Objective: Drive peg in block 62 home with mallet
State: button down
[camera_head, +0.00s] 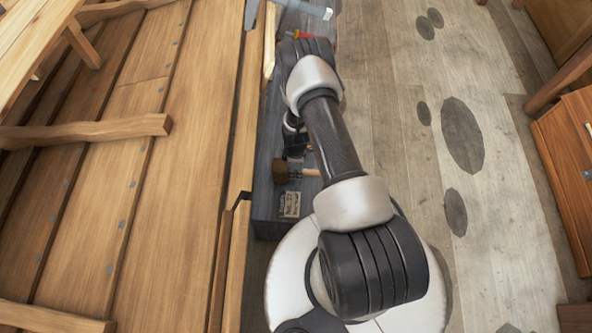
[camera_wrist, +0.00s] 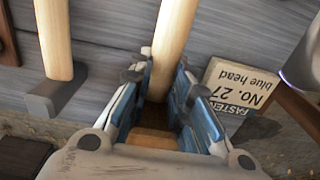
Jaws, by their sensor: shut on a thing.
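My gripper (camera_wrist: 165,88) is shut around a pale wooden handle (camera_wrist: 175,32), which runs up out of the wrist view between the two blue-padded fingers. An orange-brown wooden piece (camera_wrist: 153,137) shows low between the fingers; it looks like the mallet's head, but the fingers partly hide it. In the head view my gripper (camera_head: 296,143) is mostly hidden under my arm, low over the grey bench. A brown block-shaped mallet head (camera_head: 280,171) with a short length of pale handle (camera_head: 311,173) shows just below it. I cannot make out block 62 or its peg.
A second tool with a pale handle (camera_wrist: 55,38) and dark grey head (camera_wrist: 56,92) lies beside my gripper. A label reading "No. 27 blue head" (camera_wrist: 240,88) sits on the other side. The planked hull (camera_head: 150,200) borders the bench on the left; the floor (camera_head: 400,90) at right is open.

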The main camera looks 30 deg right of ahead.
jog(key=shift+r, duration=0.2)
dwell(0.3)
jog(key=shift+r+p, duration=0.3)
jog(key=shift+r, duration=0.05)
jog(key=shift+r, duration=0.1)
notch_tip(320, 180, up, 8)
jog(key=p, duration=0.5)
dwell(0.3)
jog(key=c, duration=2.1)
grip_release()
grip_shut()
